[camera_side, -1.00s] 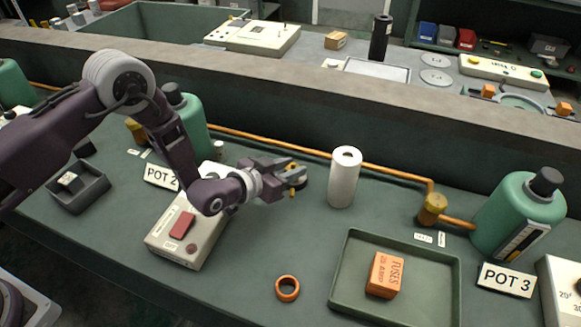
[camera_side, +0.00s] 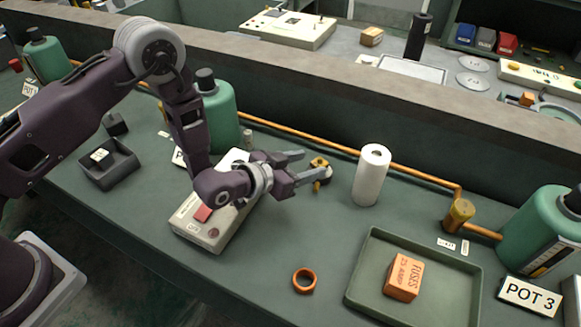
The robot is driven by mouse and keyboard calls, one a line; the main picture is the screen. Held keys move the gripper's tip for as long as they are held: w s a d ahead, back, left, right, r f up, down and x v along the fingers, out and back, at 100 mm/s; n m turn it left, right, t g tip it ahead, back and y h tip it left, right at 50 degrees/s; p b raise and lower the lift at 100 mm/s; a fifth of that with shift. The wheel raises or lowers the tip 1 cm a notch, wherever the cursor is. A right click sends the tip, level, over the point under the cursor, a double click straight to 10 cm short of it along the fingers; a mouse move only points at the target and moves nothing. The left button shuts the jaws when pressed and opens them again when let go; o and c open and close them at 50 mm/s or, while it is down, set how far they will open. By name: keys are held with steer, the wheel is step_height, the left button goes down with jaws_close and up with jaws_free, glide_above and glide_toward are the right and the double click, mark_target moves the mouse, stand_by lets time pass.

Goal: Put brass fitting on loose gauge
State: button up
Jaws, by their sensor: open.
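Whether a fingertip touches the piece cannot be told.
A white roll (camera_side: 371,176) stands right of the brass piece. A green tray (camera_side: 364,285) holds an orange fuse box (camera_side: 403,277). An orange ring (camera_side: 305,280) lies in front. A grey control box (camera_side: 196,228) sits under my wrist. An orange pipe (camera_side: 415,172) runs behind.

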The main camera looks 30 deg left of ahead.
steer(key=v, duration=0.8)
steer(key=shift+w, duration=0.1)
steer(key=a+r+n+g+y, duration=0.15)
steer(key=a+r, duration=0.45)
steer(key=r, duration=0.6)
steer(key=s+a+r+n+g+y, duration=0.1)
steer(key=s+a+r+g+y, duration=0.1)
steer(key=s+a+r, duration=0.5)
steer(key=s+a+r+n+g, duration=0.1)
steer(key=s+a+r, duration=0.1)
steer(key=s, duration=0.8)
steer(key=s+a+r+n+g+y, duration=0.1)
steer(key=s+a+r+g, duration=0.1)
steer(key=s, duration=0.9)
steer(key=shift+s+a+r, duration=0.2)
steer(key=shift+a+r, duration=0.1)
steer(key=shift+r, duration=0.15)
steer(key=shift+g+y, duration=0.25)
